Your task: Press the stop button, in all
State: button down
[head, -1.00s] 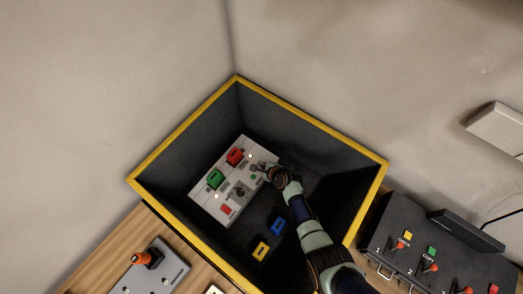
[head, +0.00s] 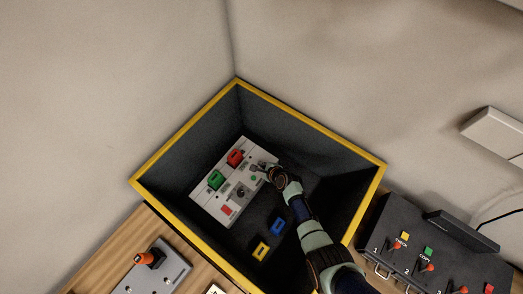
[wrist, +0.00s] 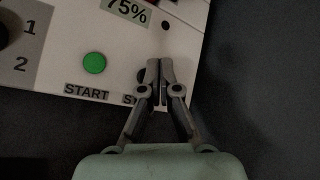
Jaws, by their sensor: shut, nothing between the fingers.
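A white control panel (head: 204,199) lies tilted in a dark box. In the wrist view the panel (wrist: 121,48) has a round green button (wrist: 95,63) labelled START. To its right, a dark round button (wrist: 141,75) shows only in part beside my fingers. The label under it begins with "S"; the rest is hidden. My gripper (wrist: 160,64) is shut and empty, its fingertips over the panel's right edge at this dark button. I cannot tell whether they touch it. In the head view my gripper (head: 267,171) reaches the panel's right corner.
The box has a yellow rim (head: 160,153) and dark walls around my arm. Blue (head: 277,227) and yellow (head: 261,251) pieces lie on its floor near my arm. A switch box (head: 430,262) stands at the right, a grey lever plate (head: 152,272) at the lower left.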

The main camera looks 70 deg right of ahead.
notch_tip(320, 180, up, 5)
jog(key=p, duration=0.5)
jog(key=shift+r, duration=0.1)
dwell(0.8)
